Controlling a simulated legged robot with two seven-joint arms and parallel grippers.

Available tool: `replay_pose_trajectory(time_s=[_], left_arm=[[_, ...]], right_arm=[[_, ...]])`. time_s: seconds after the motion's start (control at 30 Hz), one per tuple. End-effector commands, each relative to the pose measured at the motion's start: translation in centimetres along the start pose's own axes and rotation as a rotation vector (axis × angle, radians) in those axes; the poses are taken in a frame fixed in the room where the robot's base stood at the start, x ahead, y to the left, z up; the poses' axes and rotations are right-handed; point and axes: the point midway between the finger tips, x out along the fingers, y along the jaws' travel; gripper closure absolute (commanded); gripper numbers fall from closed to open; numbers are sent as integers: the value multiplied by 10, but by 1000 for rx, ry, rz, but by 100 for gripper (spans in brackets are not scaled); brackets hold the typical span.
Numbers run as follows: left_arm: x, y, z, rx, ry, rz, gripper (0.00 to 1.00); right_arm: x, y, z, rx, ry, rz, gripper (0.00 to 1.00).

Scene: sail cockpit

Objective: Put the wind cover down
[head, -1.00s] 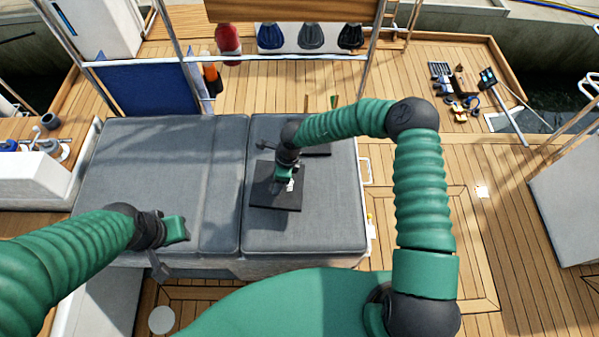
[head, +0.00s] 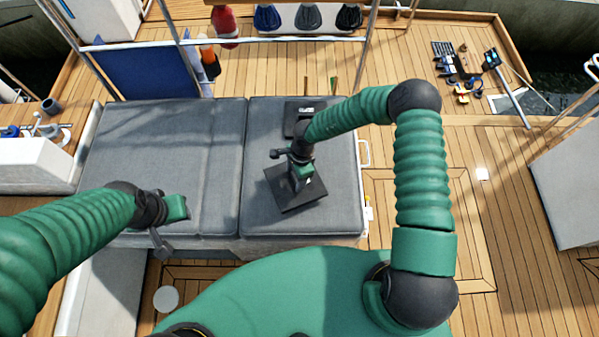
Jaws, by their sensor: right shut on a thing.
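My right gripper (head: 303,178) points down over the right part of the grey cushion (head: 345,215) and is shut on a dark flat square piece (head: 290,203), which I take to be the wind cover. The piece is turned at an angle to the cushion's edges, and the gripper hides its middle. I cannot tell whether it touches the cushion or hangs just above it. A second dark square (head: 293,127) with a small pale mark lies behind it, partly hidden by my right arm. My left gripper (head: 180,207) hangs over the cushion's left part; its jaws cannot be read.
A metal rail (head: 230,42) runs behind the cushion. Red, blue, grey and black items hang beyond it. Several small tools (head: 462,75) lie on the wooden deck (head: 410,70) at the back right. The cushion's left part (head: 150,150) is mostly clear.

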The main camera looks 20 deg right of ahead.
Motion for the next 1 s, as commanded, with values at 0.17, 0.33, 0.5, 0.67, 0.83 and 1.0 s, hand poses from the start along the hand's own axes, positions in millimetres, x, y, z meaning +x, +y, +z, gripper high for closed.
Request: replay_pose_trajectory(time_s=[0.17, 0.33, 0.5, 0.67, 0.83, 1.0], left_arm=[[-5, 0, -1, 0, 0, 0, 64], [-13, 0, -3, 0, 0, 0, 64], [-13, 0, -3, 0, 0, 0, 64], [-12, 0, -3, 0, 0, 0, 64], [-12, 0, -3, 0, 0, 0, 64], [-12, 0, -3, 0, 0, 0, 64]], right_arm=[[-2, -12, -17, 1, 1, 0, 83], [24, -14, -24, -2, 1, 4, 83], [34, -14, -27, -1, 0, 0, 83], [35, -14, -27, -1, 0, 0, 83], [35, -14, -27, -1, 0, 0, 21], [35, -14, -27, -1, 0, 0, 19]])
